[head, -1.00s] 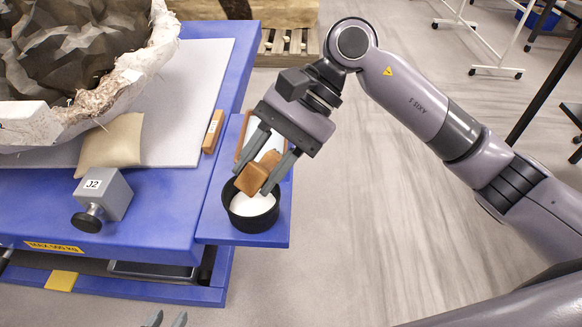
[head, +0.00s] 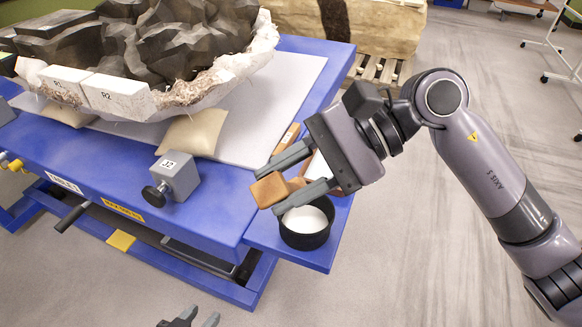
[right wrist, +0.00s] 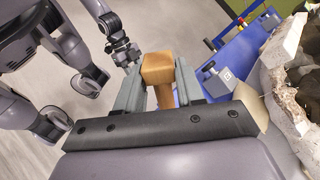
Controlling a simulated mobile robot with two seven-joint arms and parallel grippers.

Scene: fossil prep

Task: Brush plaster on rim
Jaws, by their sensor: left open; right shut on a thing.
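My right gripper (head: 270,192) is shut on a brown brush (head: 271,189) with a blocky head. It holds the brush tilted above and slightly left of a black bowl (head: 284,233) of white plaster (head: 304,219). The brush also shows between the fingers in the right wrist view (right wrist: 158,68). The fossil jacket's rough whitish rim (head: 205,88) curves around dark rock at the upper left, with white blocks marked R1 (head: 62,84) and R2 (head: 118,96) on its front. The brush is apart from the rim. My left gripper (head: 201,314) is open and empty at the bottom edge, mostly out of frame.
The bowl stands on a blue side shelf (head: 318,257) of the blue table. A grey block marked J2 (head: 181,176) with a black knob and a beige sandbag (head: 196,133) lie between bowl and rim. A wrapped bale (head: 375,30) on a pallet stands behind.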

